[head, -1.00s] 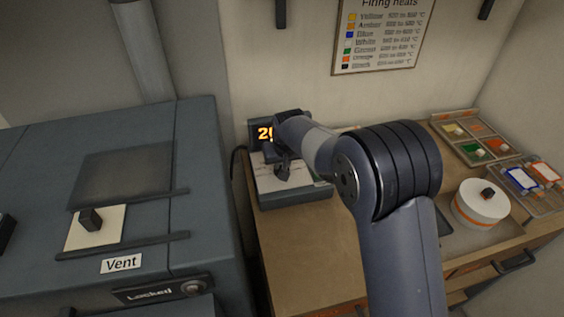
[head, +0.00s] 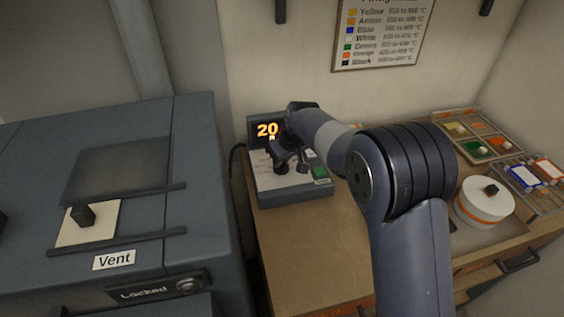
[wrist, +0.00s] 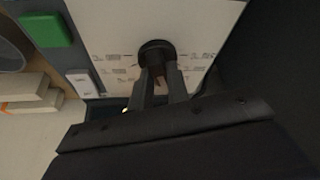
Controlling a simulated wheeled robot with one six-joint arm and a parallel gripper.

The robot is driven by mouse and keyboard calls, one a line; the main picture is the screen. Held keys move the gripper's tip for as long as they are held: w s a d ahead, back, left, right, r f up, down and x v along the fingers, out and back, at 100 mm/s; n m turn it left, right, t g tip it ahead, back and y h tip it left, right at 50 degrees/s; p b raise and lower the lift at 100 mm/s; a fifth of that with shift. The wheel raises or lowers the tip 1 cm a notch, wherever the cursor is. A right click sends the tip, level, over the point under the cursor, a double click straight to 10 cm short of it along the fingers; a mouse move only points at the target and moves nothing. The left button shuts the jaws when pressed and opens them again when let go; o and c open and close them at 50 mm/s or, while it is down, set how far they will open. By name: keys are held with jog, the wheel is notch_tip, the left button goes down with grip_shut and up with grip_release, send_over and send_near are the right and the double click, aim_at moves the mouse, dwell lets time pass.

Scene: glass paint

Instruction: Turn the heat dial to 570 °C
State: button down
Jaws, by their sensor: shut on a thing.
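The heat dial (wrist: 157,48) is a round black knob on the pale face of the control box (head: 297,196). In the wrist view my gripper (wrist: 158,70) has its two dark fingers on either side of the knob, shut on it. In the head view my gripper (head: 288,164) is down at the box top, and the wrist hides part of the panel. The display (head: 267,130) behind it shows 20 in orange, with a small unclear mark below. Scale marks around the knob are too blurred to read.
A green button (head: 320,172) is on the box's right side; it also shows in the wrist view (wrist: 46,30). A blue-grey kiln (head: 30,180) with a Vent slider stands left. Paint trays (head: 470,137) and a white round pot (head: 484,203) lie right. A firing heats chart (head: 380,35) hangs behind.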

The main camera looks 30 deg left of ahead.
jog(key=shift+n+g+b, duration=0.3)
jog(key=shift+n, duration=0.5)
jog(key=c, duration=1.4)
grip_release()
jog(key=shift+o, duration=0.2)
jog(key=b+v, duration=0.1)
jog(key=v, duration=0.9)
jog(key=shift+d+r+b, duration=0.3)
jog(key=shift+r+b, duration=0.05)
jog(key=shift+b, duration=0.05)
jog(key=shift+f, duration=0.1)
